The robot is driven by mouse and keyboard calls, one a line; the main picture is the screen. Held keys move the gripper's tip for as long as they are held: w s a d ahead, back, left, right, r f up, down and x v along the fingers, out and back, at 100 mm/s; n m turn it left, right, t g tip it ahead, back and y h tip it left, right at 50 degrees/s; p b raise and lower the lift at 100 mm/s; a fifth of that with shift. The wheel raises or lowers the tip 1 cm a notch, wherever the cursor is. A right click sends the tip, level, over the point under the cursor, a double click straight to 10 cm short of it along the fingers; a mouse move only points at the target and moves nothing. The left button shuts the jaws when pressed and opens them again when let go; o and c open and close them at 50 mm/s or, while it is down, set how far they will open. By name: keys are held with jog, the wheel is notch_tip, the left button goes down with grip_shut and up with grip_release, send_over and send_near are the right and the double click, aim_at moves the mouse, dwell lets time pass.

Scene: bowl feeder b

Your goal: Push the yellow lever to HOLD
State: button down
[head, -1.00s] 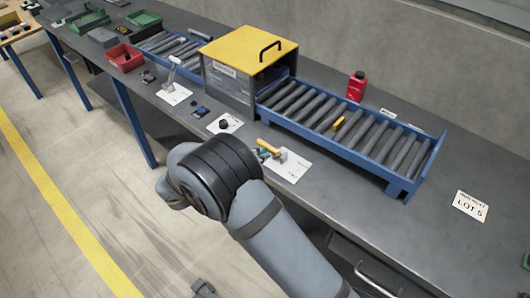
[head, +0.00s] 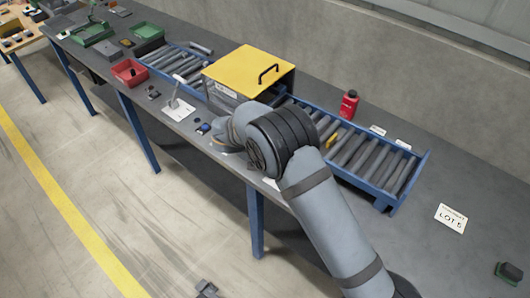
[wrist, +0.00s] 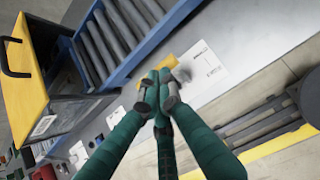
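The yellow lever (wrist: 170,62) shows in the wrist view just beyond my fingertips, partly hidden by them. A white printed card (wrist: 206,66) lies beside it on the grey bench. My gripper (wrist: 160,88) has green fingers with grey tips drawn together, pointing at the lever's base area. I cannot tell whether the tips touch the lever. The print on the card is too small to read. In the head view my arm covers the lever, its card and my gripper.
A yellow-topped box (head: 248,70) with a black handle straddles the roller conveyor (head: 352,150). A red bottle (head: 348,104) stands behind the rollers. A grey-handled lever (head: 175,95) on a white card stands to the left. The bench's right end near the LOT 5 sign (head: 451,217) is mostly clear.

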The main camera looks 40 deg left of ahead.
jog(key=w, duration=0.6)
jog(key=shift+w+d+f, duration=0.2)
jog(key=shift+w+f, duration=0.1)
jog(key=shift+f, duration=0.1)
jog(key=shift+r, duration=0.1)
dwell(0.3)
notch_tip(320, 180, up, 13)
jog(key=s, duration=0.2)
jog(key=shift+s, duration=0.25)
jog(key=shift+f, duration=0.2)
